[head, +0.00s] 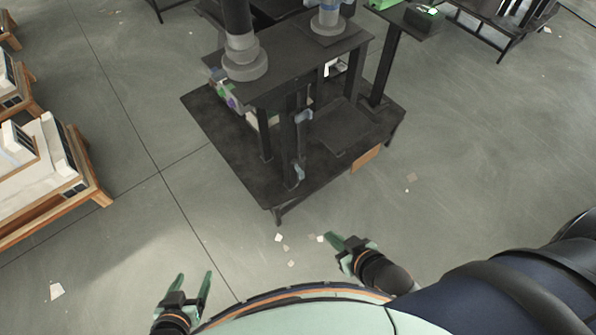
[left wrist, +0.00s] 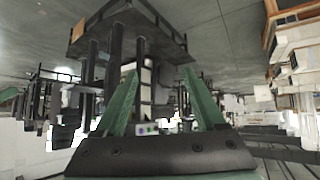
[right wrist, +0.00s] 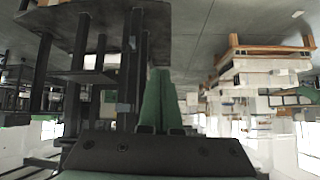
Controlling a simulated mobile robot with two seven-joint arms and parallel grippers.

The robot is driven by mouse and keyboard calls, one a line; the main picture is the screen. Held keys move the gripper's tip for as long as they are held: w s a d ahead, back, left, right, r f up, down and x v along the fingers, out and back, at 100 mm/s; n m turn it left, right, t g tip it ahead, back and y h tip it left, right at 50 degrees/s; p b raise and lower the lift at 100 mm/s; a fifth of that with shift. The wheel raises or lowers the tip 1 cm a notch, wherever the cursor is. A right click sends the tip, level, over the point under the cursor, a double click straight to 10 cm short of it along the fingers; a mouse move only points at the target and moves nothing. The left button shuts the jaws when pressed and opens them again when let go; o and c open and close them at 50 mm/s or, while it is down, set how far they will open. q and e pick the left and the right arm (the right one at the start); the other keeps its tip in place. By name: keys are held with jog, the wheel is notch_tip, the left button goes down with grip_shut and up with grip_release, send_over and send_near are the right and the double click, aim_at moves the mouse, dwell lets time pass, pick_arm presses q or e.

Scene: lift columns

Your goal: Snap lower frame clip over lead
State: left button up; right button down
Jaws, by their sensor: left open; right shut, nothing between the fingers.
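A dark frame post (head: 290,140) stands on the lower shelf of a black stand. A small grey-blue clip (head: 299,174) is low on this post, and a similar clip (head: 303,116) is higher up. Both are too small to tell whether they are open or closed. I cannot make out a lead at either clip. My left gripper (head: 194,279) is open and empty, at the bottom left, well short of the stand. My right gripper (head: 334,241) is shut and empty, nearer to the stand but apart from it. Its closed green fingers also show in the right wrist view (right wrist: 158,95).
The black stand's lower shelf (head: 215,125) juts out towards me, with its corner nearest. Wooden pallets with white boxes (head: 50,170) stand at the left. Small pale scraps (head: 285,248) lie on the grey floor. The floor between me and the stand is otherwise clear.

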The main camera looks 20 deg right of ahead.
aim_at(298, 172)
dwell(0.3)
pick_arm(q)
jog(key=w+d+r+m+t+h+b, duration=0.25)
jog(key=w+r+t+b, duration=0.45)
jog(key=b, duration=1)
pick_arm(e)
jog(key=w+f+n+t+y+b, duration=0.15)
jog(key=w+f+t+b, duration=0.45)
jog(key=w+f+b, duration=0.9)
pick_arm(q)
jog(key=s+d+r+m+t+h+b, duration=0.1)
jog(key=s+d+r+m+t+h, duration=0.1)
jog(key=s+r+m+t+h, duration=0.65)
jog(key=w+f+g+h+b, duration=0.1)
jog(key=w+f+g+b, duration=0.2)
jog(key=f, duration=0.3)
jog(key=shift+w+d+f+n+h+b, duration=0.4)
jog(key=shift+w+b, duration=0.15)
jog(key=shift+b, duration=0.35)
pick_arm(e)
jog(key=w+a+f+y, duration=0.1)
jog(key=w+f, duration=0.3)
jog(key=w, duration=0.3)
jog(key=w+a+f+t+y, duration=0.1)
jog(key=w+f, duration=0.3)
jog(key=w, duration=0.3)
jog(key=shift+w+t, duration=0.3)
jog(key=shift+w, duration=0.05)
